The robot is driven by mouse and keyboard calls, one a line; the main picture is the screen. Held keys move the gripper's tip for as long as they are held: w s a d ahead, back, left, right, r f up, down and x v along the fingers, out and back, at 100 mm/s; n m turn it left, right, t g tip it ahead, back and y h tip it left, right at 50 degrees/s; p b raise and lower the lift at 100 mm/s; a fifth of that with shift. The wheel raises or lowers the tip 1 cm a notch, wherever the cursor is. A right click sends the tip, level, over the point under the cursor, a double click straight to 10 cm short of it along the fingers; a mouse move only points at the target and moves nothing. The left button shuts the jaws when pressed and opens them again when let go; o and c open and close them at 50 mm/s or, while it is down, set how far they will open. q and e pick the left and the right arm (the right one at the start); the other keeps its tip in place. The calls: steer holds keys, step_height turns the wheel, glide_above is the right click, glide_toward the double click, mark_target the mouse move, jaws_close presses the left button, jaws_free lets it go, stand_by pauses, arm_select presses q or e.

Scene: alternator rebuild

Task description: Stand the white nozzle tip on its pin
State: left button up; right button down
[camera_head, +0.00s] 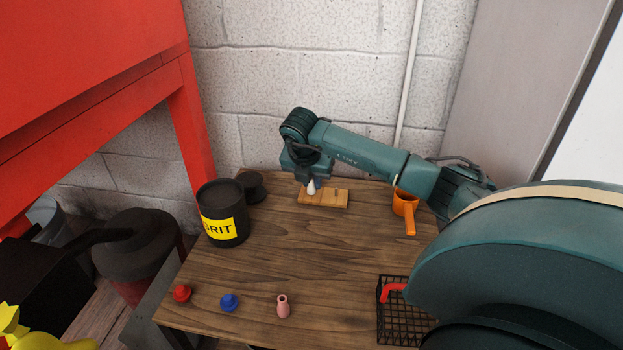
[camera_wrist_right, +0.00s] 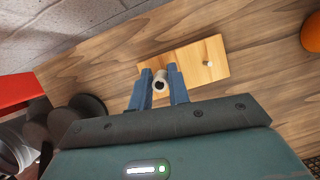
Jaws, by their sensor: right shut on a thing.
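The white nozzle tip (camera_head: 311,187) is between the fingers of my right gripper (camera_head: 308,179), which is shut on it, over the left part of a light wooden pin board (camera_head: 335,199). In the right wrist view, the nozzle tip (camera_wrist_right: 160,80) sits between the two blue fingers (camera_wrist_right: 160,90), its open end showing. A pin (camera_wrist_right: 209,64) stands bare on the right part of the board (camera_wrist_right: 188,66). Whether the tip touches the board or sits over a pin there, I cannot tell. My left gripper is not in view.
A black GRIT tub (camera_head: 222,212) and a dark spool (camera_head: 251,187) stand left of the board. Red (camera_head: 182,293), blue (camera_head: 229,302) and pink (camera_head: 283,306) pieces stand near the front edge, beside a black wire basket (camera_head: 393,325). The table's middle is clear.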

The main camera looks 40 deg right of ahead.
mark_target(311, 185)
stand_by(0.9)
steer(key=c, duration=1.6)
jaws_free()
steer(key=shift+c, duration=0.2)
steer(key=shift+r, duration=0.15)
steer(key=shift+r+p, duration=1.55)
steer(key=o, duration=0.6)
steer(key=shift+c, duration=0.2)
